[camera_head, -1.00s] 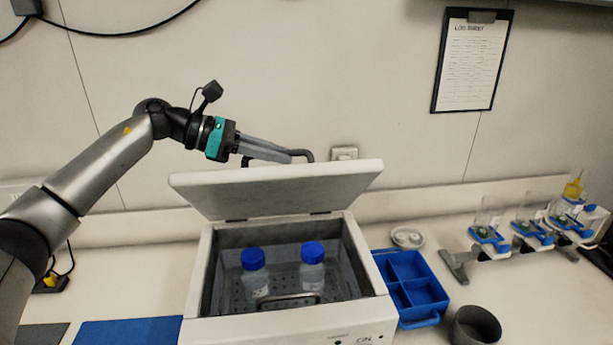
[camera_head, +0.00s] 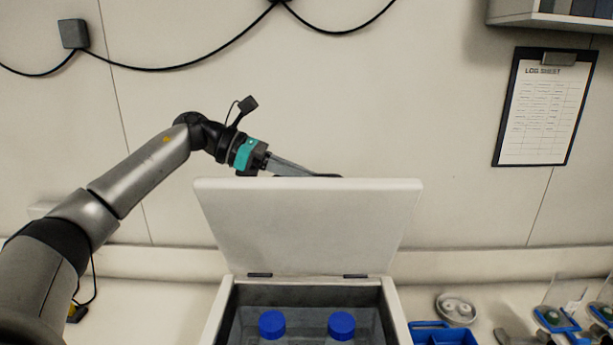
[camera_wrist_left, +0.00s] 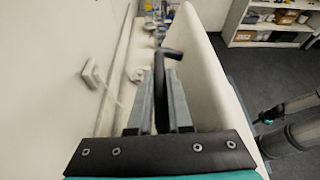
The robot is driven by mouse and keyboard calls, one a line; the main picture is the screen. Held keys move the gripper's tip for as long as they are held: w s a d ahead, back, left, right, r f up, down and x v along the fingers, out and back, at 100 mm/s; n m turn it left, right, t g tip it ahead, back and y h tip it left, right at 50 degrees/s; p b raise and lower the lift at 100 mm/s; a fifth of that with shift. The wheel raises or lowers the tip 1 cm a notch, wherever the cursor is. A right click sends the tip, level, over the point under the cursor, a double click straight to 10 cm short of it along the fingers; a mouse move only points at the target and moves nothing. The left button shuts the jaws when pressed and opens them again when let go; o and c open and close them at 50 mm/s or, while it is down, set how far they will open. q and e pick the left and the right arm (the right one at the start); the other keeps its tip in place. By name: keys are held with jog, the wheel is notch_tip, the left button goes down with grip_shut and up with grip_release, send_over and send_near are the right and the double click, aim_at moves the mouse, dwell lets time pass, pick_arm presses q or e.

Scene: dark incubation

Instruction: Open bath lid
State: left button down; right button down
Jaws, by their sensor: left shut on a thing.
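The white bath lid (camera_head: 308,225) stands steeply raised on its two hinges at the back of the bath (camera_head: 393,315). Its inner face is toward me in the head view. My left gripper (camera_head: 310,174) reaches in behind the lid's top edge, its tips partly hidden there. In the left wrist view, my left gripper (camera_wrist_left: 160,95) is shut on the dark lid handle (camera_wrist_left: 173,54), beside the lid's outer face (camera_wrist_left: 210,85).
The wall is close behind the lid; a wall outlet (camera_wrist_left: 92,75) shows in the left wrist view. Right of the bath are a blue compartment tray (camera_head: 440,333) and a small white dish (camera_head: 456,307). A clipboard (camera_head: 545,108) hangs on the wall.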

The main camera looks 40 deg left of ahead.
pick_arm(q)
jog(key=shift+f, duration=0.15)
jog(key=c, duration=1.1)
grip_release()
jog(key=shift+a, duration=0.1)
jog(key=shift+s+a, duration=0.15)
jog(key=shift+a, duration=0.05)
jog(key=shift+r+b+v, duration=0.15)
jog(key=shift+b+v, duration=0.2)
jog(key=shift+v, duration=3.35)
jog(key=shift+r+b+v, duration=0.1)
jog(key=shift+b+v, duration=0.25)
jog(key=shift+v, duration=3.3)
jog(key=shift+d, duration=0.1)
jog(key=shift+r, duration=0.15)
